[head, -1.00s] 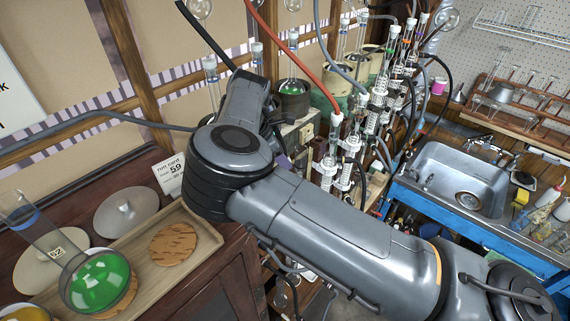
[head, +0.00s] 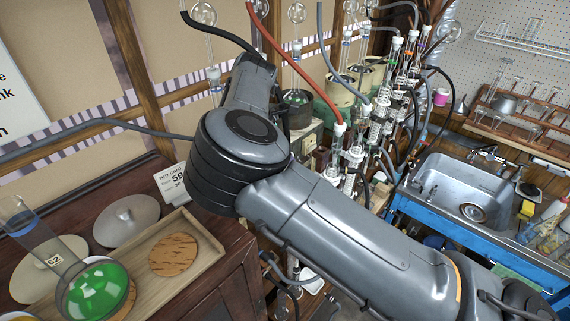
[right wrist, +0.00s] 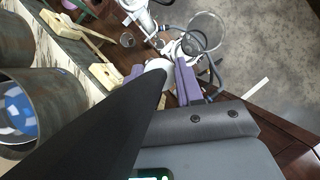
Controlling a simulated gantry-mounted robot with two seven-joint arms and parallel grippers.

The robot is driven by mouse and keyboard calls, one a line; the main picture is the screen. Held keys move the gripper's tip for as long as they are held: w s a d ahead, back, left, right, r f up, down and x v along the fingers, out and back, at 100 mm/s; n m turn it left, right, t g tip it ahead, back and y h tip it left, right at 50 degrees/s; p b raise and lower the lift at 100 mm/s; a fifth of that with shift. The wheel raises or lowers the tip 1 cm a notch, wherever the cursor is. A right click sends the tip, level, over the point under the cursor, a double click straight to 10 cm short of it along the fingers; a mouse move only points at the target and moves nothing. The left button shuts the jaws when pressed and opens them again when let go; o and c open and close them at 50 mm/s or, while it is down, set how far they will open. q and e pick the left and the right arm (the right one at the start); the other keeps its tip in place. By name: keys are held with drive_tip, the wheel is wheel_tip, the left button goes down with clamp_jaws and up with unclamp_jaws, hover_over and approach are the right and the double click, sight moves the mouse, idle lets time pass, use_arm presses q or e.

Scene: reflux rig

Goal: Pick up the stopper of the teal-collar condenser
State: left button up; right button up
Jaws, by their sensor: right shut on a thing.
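My right gripper (right wrist: 160,78) shows in the right wrist view. Its purple-grey fingers are shut on a small white piece (right wrist: 157,66), which looks like a stopper; a dark wedge in the foreground covers part of it. I cannot see a teal collar on it. In the head view my right arm crosses the middle and hides its own gripper. Several glass condensers with coloured collars (head: 378,108) stand on the rack to the right of the arm. I cannot tell which one has the teal collar. My left gripper is not in view.
A red hose (head: 300,68) and other hoses run to the condensers. A wooden tray (head: 205,246) with a cork mat (head: 174,254) and a green-filled flask (head: 97,290) lies at lower left. A sink (head: 462,190) is at right. A glass vessel (right wrist: 207,30) stands near the gripper.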

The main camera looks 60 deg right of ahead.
wheel_tip(320, 180, up, 12)
drive_tip(key=shift+r+p, duration=0.15)
drive_tip(key=shift+p, duration=0.3)
drive_tip(key=shift+r, duration=0.1)
wheel_tip(320, 180, up, 3)
drive_tip(key=p, duration=0.6)
drive_tip(key=shift+r, duration=0.15)
idle(0.5)
